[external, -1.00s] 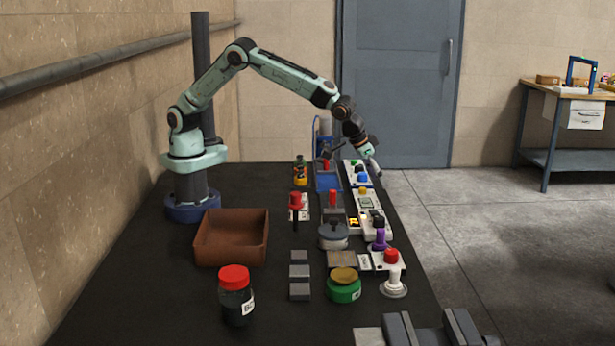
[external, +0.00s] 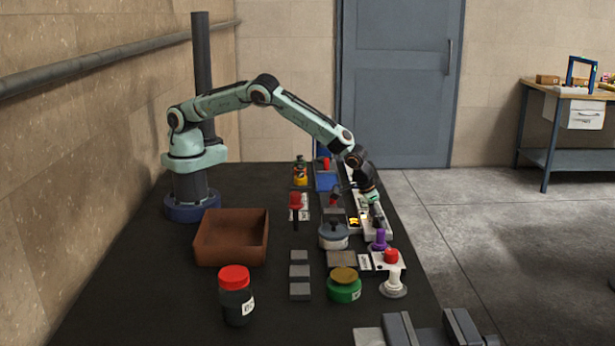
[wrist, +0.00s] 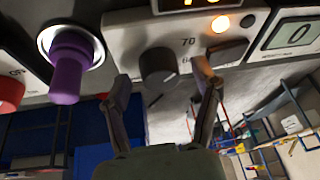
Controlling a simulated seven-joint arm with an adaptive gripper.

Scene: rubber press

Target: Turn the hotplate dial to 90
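The hotplate's control panel (wrist: 200,28) fills the upper middle of the wrist view. It is pale, with a dark round dial (wrist: 158,64) and a printed 70 to the dial's right. Another mark below that is only partly readable, and the dial's exact setting cannot be told. My gripper (wrist: 161,74) is open, one finger on either side of the dial, with the right fingertip over the panel. I cannot tell whether either finger touches it. In the external view my gripper (external: 376,210) points down over the panel and hides most of the dial.
A purple-handled post (wrist: 68,65) stands close to the dial's left in the wrist view.

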